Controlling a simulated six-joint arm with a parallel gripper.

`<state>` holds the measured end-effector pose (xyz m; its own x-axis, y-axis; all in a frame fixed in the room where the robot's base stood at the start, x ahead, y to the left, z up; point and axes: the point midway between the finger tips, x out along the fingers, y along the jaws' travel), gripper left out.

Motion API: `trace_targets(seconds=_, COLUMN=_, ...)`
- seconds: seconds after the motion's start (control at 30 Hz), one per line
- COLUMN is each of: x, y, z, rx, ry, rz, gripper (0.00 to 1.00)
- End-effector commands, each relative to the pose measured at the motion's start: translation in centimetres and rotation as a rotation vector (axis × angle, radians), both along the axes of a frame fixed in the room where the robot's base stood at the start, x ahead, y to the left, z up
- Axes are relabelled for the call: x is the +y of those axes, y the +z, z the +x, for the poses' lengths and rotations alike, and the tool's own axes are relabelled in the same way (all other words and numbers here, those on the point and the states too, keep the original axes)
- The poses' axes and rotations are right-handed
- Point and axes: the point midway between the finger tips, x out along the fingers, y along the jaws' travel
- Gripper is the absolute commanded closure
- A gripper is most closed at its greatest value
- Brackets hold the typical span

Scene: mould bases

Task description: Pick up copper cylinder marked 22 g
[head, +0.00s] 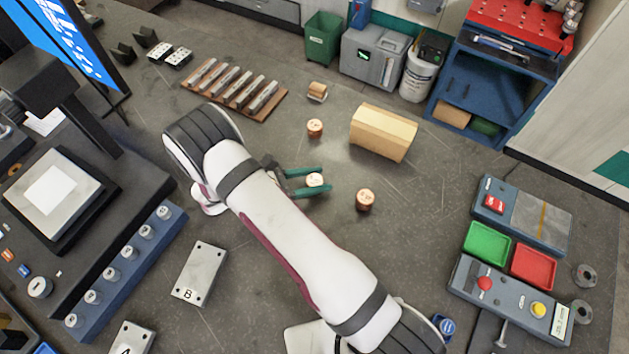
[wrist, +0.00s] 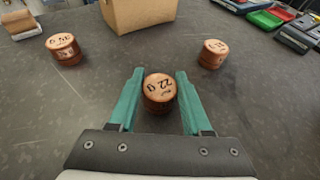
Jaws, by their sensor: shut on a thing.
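The copper cylinder marked 22 g (wrist: 160,90) stands upright between the two green fingers of my gripper (wrist: 160,78), its mark upside down in the wrist view. In the head view my gripper (head: 321,181) is shut on this cylinder (head: 314,180), with the fingers along its two sides. I cannot tell whether its base touches the bench. A second copper cylinder (head: 315,128) stands farther back; it is at the left in the wrist view (wrist: 63,48). A third copper cylinder (head: 365,200) stands to the right, also in the wrist view (wrist: 213,54). Their marks are hard to read.
A wooden rack of metal bars (head: 235,90) lies back left. Green (head: 487,244) and red (head: 533,267) trays are at the right. The bench between is clear.

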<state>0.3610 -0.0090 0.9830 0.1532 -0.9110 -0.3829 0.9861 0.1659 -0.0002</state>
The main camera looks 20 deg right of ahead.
Motion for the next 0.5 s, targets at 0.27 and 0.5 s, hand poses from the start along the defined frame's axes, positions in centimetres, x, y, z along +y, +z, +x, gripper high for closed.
trace_targets(seconds=0.27, x=0.02, y=0.01, z=0.0, rx=0.0, ry=0.0, rz=0.0, gripper=1.0)
trace_targets(seconds=0.5, x=0.02, y=0.04, z=0.01, rx=-0.001, ry=0.0, rz=0.0, gripper=1.0)
